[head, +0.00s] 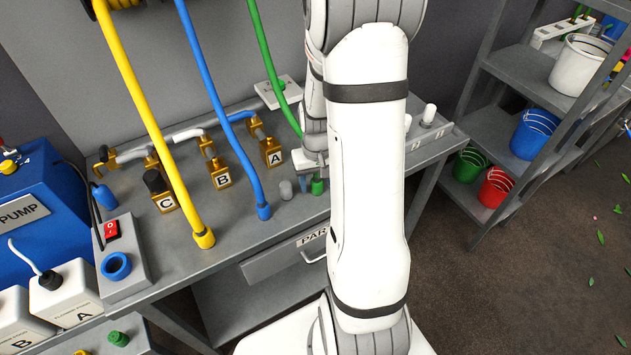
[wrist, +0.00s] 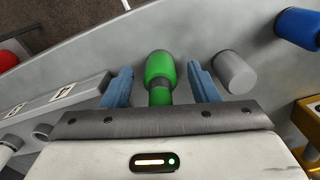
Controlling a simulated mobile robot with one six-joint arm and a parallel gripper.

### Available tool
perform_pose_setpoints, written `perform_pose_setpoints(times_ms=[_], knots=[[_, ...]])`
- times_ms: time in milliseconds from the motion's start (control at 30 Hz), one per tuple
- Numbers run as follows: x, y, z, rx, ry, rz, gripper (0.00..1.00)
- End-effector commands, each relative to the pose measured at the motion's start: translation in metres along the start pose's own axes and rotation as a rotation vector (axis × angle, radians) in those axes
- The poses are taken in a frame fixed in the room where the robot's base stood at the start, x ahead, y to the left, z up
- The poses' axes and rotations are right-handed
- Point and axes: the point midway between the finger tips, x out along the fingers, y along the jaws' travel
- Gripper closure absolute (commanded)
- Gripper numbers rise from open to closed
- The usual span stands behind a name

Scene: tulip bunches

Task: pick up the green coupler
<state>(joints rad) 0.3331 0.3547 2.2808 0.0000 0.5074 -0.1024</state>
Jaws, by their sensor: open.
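The green coupler (head: 318,187) is at the lower end of the green hose (head: 272,65), standing on the grey bench in the head view. In the wrist view the green coupler (wrist: 160,68) lies between the two blue fingers of my gripper (wrist: 160,75). A gap shows on each side, so the fingers do not visibly touch it. My gripper is open. In the head view my gripper (head: 315,166) is just behind the coupler, partly hidden by my white arm.
A grey peg (wrist: 235,72) stands close beside one finger. The blue hose coupler (head: 264,211) and yellow hose coupler (head: 204,238) stand further left on the bench (head: 240,245). Brass valves, including A (head: 272,155), are behind. Shelves with buckets (head: 497,188) stand right.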

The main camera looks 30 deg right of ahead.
Motion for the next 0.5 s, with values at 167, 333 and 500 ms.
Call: perform_pose_setpoints(times_ms=[167, 333, 500], knots=[[0.0092, -0.0003, 0.0002, -0.001, 0.000, 0.000, 0.46], [0.0090, -0.0005, 0.0000, -0.001, 0.001, 0.000, 0.46], [0.0088, -0.0007, -0.0001, -0.001, 0.001, 0.000, 0.60]])
